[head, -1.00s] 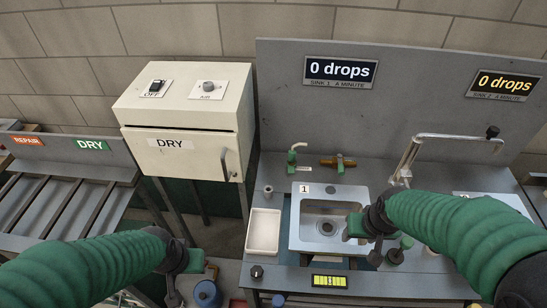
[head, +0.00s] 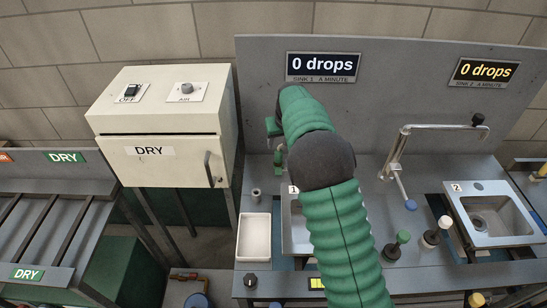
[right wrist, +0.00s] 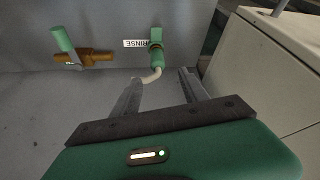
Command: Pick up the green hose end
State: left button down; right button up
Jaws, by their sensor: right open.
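In the right wrist view a green fitting (right wrist: 156,54) with a pale, curved hose or spout stands beside a RINSE label. It is probably the green hose end. In the head view a small green part of it (head: 280,156) shows left of my right arm, mostly covered. My right gripper (right wrist: 161,90) is open, with its two fingers apart and nothing between them. The pale tip lies close to the gap between the fingers; I see no grip on it. In the head view my right gripper (head: 273,127) is largely hidden by its own arm. My left gripper is out of view.
A brown valve with a green handle (right wrist: 85,57) sits beside the fitting. The cream DRY cabinet (head: 165,150) stands to the left. A white tray (head: 254,238) lies left of sink 1, which my arm partly covers. Sink 2 (head: 508,240) is at the right.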

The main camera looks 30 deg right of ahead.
aim_at(279, 151)
jog(key=x, duration=0.5)
jog(key=shift+d, duration=0.15)
jog(key=p+x, duration=0.1)
jog(key=x, duration=0.4)
jog(key=shift+s+d, duration=0.1)
jog(key=shift+s, duration=0.1)
grip_shut()
